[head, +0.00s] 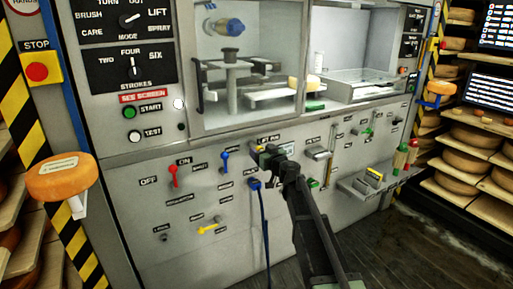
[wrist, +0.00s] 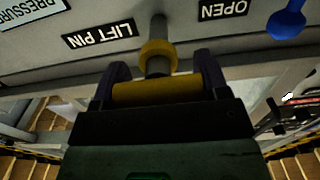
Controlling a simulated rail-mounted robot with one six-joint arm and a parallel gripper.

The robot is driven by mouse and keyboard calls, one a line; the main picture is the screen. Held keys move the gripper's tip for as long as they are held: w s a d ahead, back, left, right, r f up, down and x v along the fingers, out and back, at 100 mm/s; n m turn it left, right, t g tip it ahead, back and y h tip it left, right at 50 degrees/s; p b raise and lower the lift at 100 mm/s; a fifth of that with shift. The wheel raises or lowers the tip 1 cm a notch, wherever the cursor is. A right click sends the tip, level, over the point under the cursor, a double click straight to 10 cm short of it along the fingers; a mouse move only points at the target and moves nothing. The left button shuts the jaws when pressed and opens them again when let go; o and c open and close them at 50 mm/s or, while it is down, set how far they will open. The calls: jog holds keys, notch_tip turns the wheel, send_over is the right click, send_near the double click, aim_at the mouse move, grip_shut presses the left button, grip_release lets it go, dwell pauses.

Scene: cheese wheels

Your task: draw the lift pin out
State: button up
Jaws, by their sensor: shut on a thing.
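The lift pin (wrist: 157,92) has a yellow crossbar handle, a yellow collar and a grey shaft. In the wrist view its shaft runs into the grey panel beside the upside-down LIFT PIN label (wrist: 100,36). How deep the shaft sits is hidden. My gripper (wrist: 163,84) is shut on the yellow handle, one dark finger at each end. In the head view my gripper (head: 266,154) is at the panel just below the LIFT PIN label (head: 268,138), and my arm hides most of the pin.
A blue plug with a hanging cable (head: 254,184) is just left of my gripper. Blue (head: 224,160) and red (head: 173,175) levers stick out further left. A metal handle (head: 318,153) and a low shelf (head: 375,182) are to the right. Open floor lies in front.

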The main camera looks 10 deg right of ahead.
jog(key=shift+s, duration=0.2)
jog(key=o, duration=1.3)
jog(key=shift+d, duration=0.1)
jog(key=shift+s, duration=0.1)
jog(key=v, duration=1)
jog(key=shift+s+d, duration=0.15)
jog(key=shift+s, duration=0.2)
